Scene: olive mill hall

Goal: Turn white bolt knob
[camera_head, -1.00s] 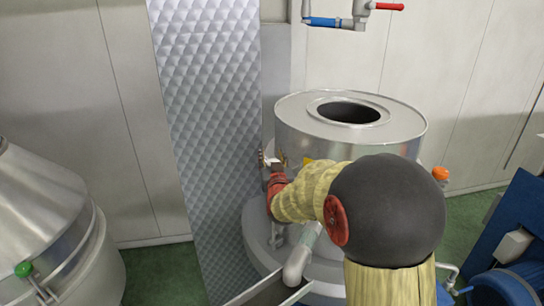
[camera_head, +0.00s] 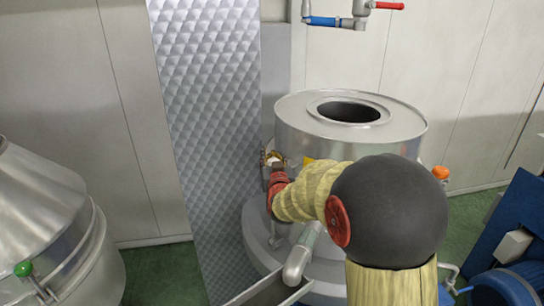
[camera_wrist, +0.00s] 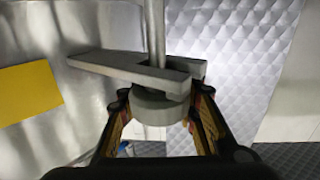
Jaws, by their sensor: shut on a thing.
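The bolt knob (camera_wrist: 155,108) is a short, pale grey-white cylinder in the wrist view. It sits against a flat grey slotted bracket (camera_wrist: 110,66), with a thin upright metal rod (camera_wrist: 154,25) running from it. My gripper (camera_wrist: 158,100) has one finger on each side of the knob and is shut on it. In the head view my gripper (camera_head: 273,160) is at the left side of a steel tank (camera_head: 300,138). There the knob is small and mostly hidden by the fingers.
A quilted metal panel (camera_head: 205,110) stands close to the left of my gripper. A yellow label (camera_wrist: 28,92) is on the tank wall. A pipe (camera_head: 300,258) slopes below my arm. A conical steel vessel (camera_head: 45,220) stands far left, and blue machinery (camera_head: 510,240) at right.

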